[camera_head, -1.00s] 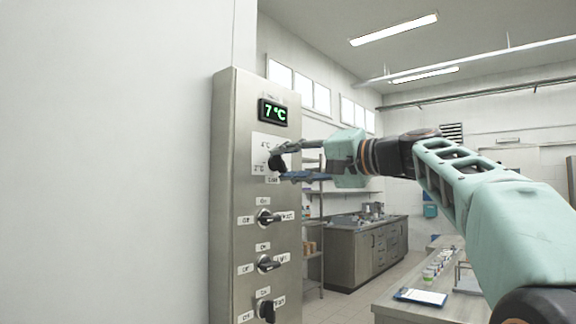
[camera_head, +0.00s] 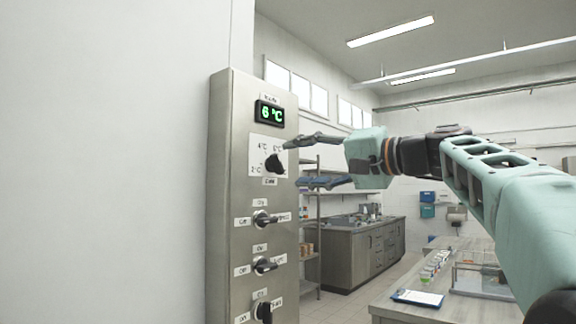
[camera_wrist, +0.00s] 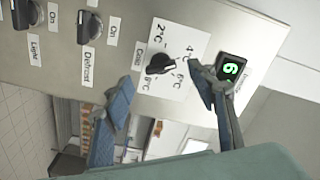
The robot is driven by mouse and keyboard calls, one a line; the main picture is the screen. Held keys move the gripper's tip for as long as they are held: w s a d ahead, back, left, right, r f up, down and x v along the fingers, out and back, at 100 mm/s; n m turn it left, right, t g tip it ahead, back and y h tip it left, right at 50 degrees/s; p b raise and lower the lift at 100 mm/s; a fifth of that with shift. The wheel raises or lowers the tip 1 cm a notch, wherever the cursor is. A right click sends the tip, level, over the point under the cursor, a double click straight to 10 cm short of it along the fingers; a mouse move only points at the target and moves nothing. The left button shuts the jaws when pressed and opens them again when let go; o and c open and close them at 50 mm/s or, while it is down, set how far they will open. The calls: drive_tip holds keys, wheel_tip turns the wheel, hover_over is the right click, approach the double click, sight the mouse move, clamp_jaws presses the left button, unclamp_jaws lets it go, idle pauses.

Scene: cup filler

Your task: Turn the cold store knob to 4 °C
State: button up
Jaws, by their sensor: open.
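The black cold store knob (camera_head: 274,163) sits on a white scale plate (camera_head: 256,143) on the steel control panel (camera_head: 228,200). The green display (camera_head: 270,113) above it reads 6 °C. In the wrist view the knob (camera_wrist: 159,64) is turned toward the 6 °C side of its scale, and the display (camera_wrist: 231,68) shows a 6. My gripper (camera_head: 292,163) is open, with its fingers spread above and below the knob's height and back to its right. In the wrist view the two blue-padded fingers (camera_wrist: 160,105) stand apart, with nothing between them.
Below the knob the panel carries several black switches, such as the upper one (camera_head: 264,218) and the middle one (camera_head: 265,265). A counter (camera_head: 362,250) stands behind. A table (camera_head: 395,309) with a clipboard (camera_head: 418,298) is at lower right.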

drive_tip(key=v, duration=0.7)
drive_tip(key=shift+s+d, duration=0.1)
drive_tip(key=shift+d, duration=0.05)
